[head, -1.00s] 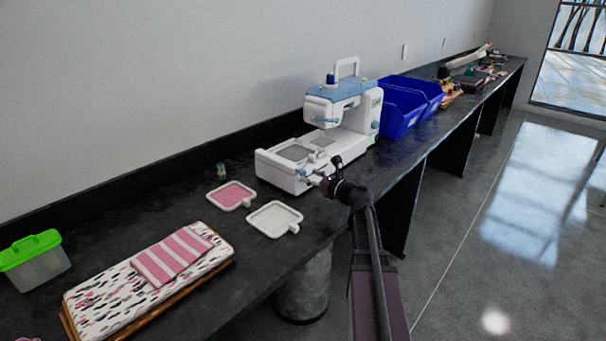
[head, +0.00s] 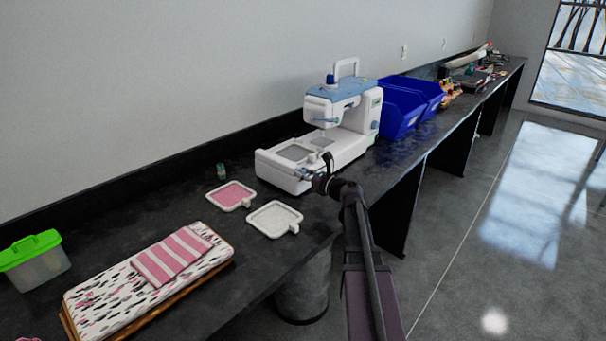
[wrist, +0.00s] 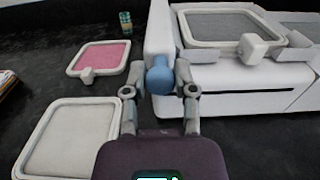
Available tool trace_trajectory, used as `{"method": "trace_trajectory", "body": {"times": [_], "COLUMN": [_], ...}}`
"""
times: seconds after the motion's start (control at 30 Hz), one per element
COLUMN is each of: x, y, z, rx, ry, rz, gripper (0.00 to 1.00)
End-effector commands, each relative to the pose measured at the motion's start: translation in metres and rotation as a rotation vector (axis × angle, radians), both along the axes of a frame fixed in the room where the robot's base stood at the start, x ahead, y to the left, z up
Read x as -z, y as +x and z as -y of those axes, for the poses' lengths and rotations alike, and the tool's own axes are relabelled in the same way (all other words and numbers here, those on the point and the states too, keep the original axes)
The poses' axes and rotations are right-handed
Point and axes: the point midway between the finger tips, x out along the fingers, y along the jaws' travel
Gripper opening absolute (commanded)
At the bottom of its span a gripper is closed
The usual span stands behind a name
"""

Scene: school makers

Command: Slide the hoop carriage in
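The white sewing machine (head: 345,110) stands on the dark counter, with a hoop (head: 295,153) holding grey fabric on its bed. In the wrist view the hoop (wrist: 225,26) lies at the right. A white carriage bar (wrist: 159,35) runs beside it, with a round blue knob (wrist: 160,76) at its near end. My gripper (wrist: 160,70) has one finger on each side of the knob. The fingers stand apart and look open, with little or no gap to the knob; contact is hard to tell. In the head view my gripper (head: 317,172) is at the front of the bed.
A pink-fabric hoop (head: 231,195) and a white-fabric hoop (head: 274,218) lie flat left of the machine. A small spool (head: 221,170) stands behind them. Blue bins (head: 402,118) stand right of the machine. Folded fabric (head: 110,291) and a green-lidded box (head: 35,265) are at the left.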

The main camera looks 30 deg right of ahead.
Motion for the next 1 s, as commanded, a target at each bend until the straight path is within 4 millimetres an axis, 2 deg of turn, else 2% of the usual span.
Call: {"method": "trace_trajectory", "body": {"times": [0.27,0.47,1.0], "x": [0.0,0.0,-0.001], "y": [0.003,0.014,0.057], "z": [0.005,0.026,0.129], "rx": [0.0,0.0,0.001], "ry": [0.001,0.001,0.002], "rz": [0.001,0.001,0.001], "gripper": [0.0,0.0,0.0]}}
